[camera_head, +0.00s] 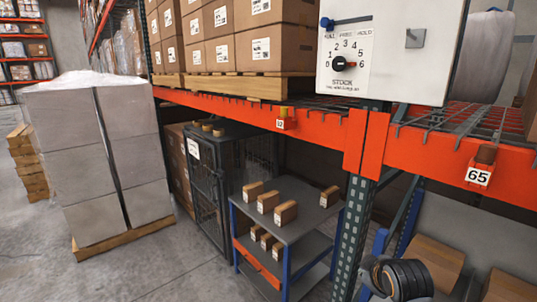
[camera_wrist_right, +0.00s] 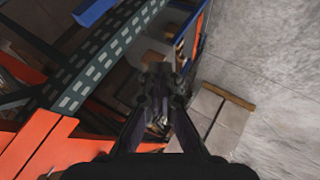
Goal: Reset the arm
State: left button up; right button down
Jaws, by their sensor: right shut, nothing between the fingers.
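My right gripper (camera_wrist_right: 160,78) shows in the right wrist view with its dark fingers together and nothing visible between them. In the head view, a dark, ridged part of my right arm (camera_head: 405,280) shows low at the right, in front of the lower rack bay. The fingertips are hard to make out there. The right wrist view is tilted, with the rack to the left of the fingers and grey floor to the right. My left gripper is in neither view.
A white control box (camera_head: 388,85) with a numbered dial (camera_head: 340,63) is above the orange rack beam (camera_head: 415,155). A green upright (camera_head: 352,225) stands below it. A blue-legged cart (camera_head: 290,222) holds small cartons. A wrapped pallet load (camera_head: 95,150) stands left; floor (camera_head: 170,270) is clear beside it.

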jog(key=s+a+f+m+g, duration=0.1)
jog(key=s+f+m+g, duration=0.25)
jog(key=s+f, duration=0.65)
jog(key=s+a+f+m+g, duration=0.15)
jog(key=s+f+m, duration=0.4)
jog(key=s, duration=0.85)
jog(key=s+d+f+n+g+b, duration=0.1)
jog(key=d+f+b, duration=0.15)
jog(key=f, duration=1.35)
jog(key=s+d+f+g+b, duration=0.1)
jog(key=f+b, duration=0.3)
jog(key=f, duration=1.2)
pick_arm(q)
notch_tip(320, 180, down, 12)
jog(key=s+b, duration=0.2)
jog(key=b, duration=0.3)
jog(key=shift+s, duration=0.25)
pick_arm(e)
jog(key=s+f, duration=0.9)
jog(key=f, duration=0.2)
jog(key=s+d+f, duration=0.1)
jog(key=s+f, duration=0.8)
jog(key=f, duration=0.3)
jog(key=shift+s+d+f+g, duration=0.15)
jog(key=shift+s+f+g, duration=0.15)
jog(key=shift+s+g, duration=0.1)
